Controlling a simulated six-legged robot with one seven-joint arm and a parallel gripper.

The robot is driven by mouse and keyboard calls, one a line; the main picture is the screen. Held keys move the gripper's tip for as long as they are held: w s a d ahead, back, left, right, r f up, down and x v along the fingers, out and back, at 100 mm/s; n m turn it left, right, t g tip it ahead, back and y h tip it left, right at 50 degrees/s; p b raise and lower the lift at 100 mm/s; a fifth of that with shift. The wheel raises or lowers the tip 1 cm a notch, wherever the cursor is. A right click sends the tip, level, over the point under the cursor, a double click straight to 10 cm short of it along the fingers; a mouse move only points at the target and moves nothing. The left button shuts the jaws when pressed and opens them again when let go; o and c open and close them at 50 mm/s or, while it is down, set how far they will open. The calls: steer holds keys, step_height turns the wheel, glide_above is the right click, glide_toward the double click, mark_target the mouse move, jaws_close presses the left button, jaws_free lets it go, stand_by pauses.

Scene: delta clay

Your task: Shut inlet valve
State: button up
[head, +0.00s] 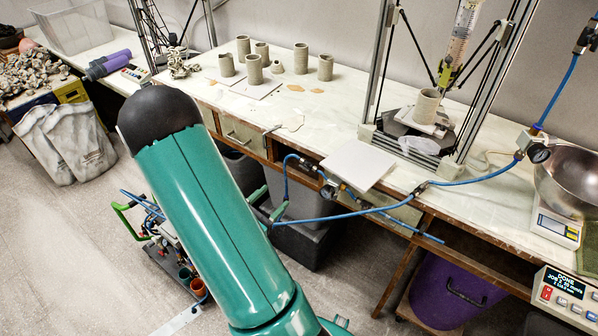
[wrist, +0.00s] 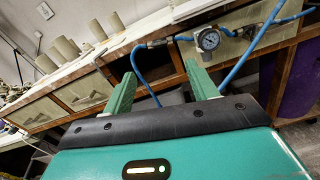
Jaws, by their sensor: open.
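A blue air hose (head: 390,209) runs along the bench front, with a small gauge and valve fitting (head: 329,190) under the bench edge. I cannot tell which part is the inlet valve's handle. My gripper (wrist: 160,63) has its two green fingers apart, with nothing between them but background and hose. In the head view my arm hides most of the gripper; its green fingertips (head: 271,203) show below and left of the fitting.
The bench (head: 300,115) carries several clay cylinders (head: 301,59) and a clay printer frame (head: 390,130). A pale board (head: 357,164) overhangs the bench edge above the hose. Another gauge fitting (head: 538,153) sits near the steel bowl (head: 572,180). Dark bins (head: 302,241) stand below.

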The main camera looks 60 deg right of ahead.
mark_target(304, 168)
steer(key=d, duration=0.4)
steer(key=s+d, duration=0.1)
steer(key=d, duration=0.4)
steer(key=s+d, duration=0.1)
steer(key=d, duration=0.3)
steer(key=shift+d+f, duration=0.1)
steer(key=shift+d, duration=0.25)
steer(key=shift+c, duration=0.5)
steer(key=c, duration=0.9)
